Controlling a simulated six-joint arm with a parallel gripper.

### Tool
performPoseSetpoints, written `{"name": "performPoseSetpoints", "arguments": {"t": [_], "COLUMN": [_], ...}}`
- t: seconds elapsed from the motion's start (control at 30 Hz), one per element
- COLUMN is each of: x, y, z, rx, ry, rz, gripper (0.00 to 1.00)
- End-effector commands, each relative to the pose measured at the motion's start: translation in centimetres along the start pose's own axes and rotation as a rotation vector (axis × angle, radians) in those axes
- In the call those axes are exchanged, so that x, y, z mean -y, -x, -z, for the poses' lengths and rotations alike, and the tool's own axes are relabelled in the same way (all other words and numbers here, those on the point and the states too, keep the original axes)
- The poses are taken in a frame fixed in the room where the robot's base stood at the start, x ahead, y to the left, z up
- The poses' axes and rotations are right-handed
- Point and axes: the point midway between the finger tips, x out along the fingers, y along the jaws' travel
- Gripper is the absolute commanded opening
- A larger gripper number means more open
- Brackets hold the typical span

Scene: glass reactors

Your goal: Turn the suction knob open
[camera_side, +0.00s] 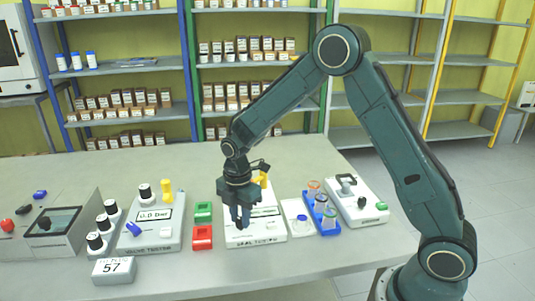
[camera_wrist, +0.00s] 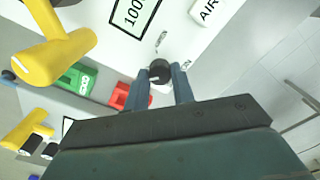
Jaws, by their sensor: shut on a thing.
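The suction knob is a small round black knob (camera_wrist: 158,68) on a white panel (camera_wrist: 185,45), between my two fingertips in the wrist view. A pale pointer mark shows on it. My gripper (camera_wrist: 160,84) is shut on it, one finger on each side. In the side view my gripper (camera_side: 241,220) points down over the white station (camera_side: 266,227) in the middle of the bench, and its fingers hide the knob. How far the knob is turned is hard to tell.
A yellow valve handle (camera_wrist: 52,52) stands close by on the panel. Green (camera_side: 203,212) and red (camera_side: 202,237) blocks lie left of the station. A white block (camera_side: 297,216) and a blue tube rack (camera_side: 321,213) stand to its right.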

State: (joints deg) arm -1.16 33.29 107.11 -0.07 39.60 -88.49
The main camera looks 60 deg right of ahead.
Motion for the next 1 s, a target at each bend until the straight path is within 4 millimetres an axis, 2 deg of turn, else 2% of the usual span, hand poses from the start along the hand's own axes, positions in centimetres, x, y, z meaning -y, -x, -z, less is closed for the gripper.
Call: {"name": "performPoseSetpoints", "arguments": {"t": [0.27,0.47,1.0], "x": [0.02,0.01,0.01], "y": [0.04,0.04,0.05], "z": [-0.01,-0.03,-0.05], "rx": [0.001,0.002,0.002], "ry": [-0.064,-0.178,-0.665], "rz": [0.001,0.0,0.0], "gripper": [0.02,0.02,0.02]}}
